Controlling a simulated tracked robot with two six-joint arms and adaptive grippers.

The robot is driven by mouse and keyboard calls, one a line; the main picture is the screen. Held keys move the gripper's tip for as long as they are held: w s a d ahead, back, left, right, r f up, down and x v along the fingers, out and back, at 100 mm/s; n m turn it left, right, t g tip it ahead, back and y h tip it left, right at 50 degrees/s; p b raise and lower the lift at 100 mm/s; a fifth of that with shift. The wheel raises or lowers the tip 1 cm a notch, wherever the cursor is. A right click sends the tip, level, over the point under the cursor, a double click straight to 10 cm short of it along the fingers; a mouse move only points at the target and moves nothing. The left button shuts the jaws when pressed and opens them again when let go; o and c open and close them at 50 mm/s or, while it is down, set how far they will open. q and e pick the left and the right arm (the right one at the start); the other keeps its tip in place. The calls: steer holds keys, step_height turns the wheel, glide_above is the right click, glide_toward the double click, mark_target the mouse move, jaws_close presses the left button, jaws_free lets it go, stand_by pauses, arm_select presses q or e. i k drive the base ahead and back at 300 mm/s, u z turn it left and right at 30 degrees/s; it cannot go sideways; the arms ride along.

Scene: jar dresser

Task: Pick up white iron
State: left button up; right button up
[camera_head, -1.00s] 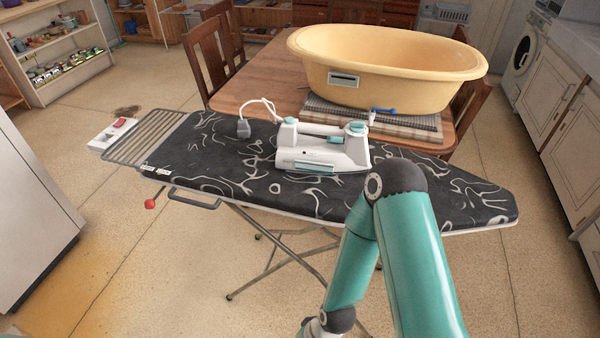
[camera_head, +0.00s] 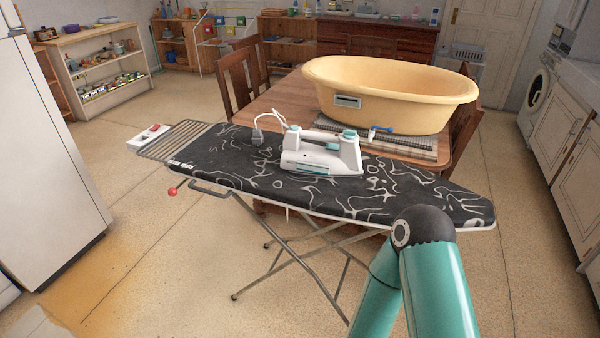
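The white iron (camera_head: 322,158) with teal parts stands on the black-and-white patterned ironing board (camera_head: 225,168), near its middle. Its white cord and grey plug (camera_head: 258,137) lie to its left on the board. One teal arm of mine is at the lower right, in front of the board. Its bent joint is below and to the right of the iron and apart from it. Neither gripper shows in the head view.
A wooden table (camera_head: 287,100) behind the board bears a large yellow tub (camera_head: 400,88) and a folded cloth. Wooden chairs (camera_head: 237,82) stand beside it. A white cabinet (camera_head: 50,150) is at left. The floor in front of the board is mostly clear.

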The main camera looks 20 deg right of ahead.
mark_target(298, 156)
steer(key=z, duration=0.2)
steer(key=i, duration=0.9)
steer(key=u, duration=0.2)
steer(key=k, duration=0.9)
steer(key=z, duration=0.15)
steer(key=i, duration=0.7)
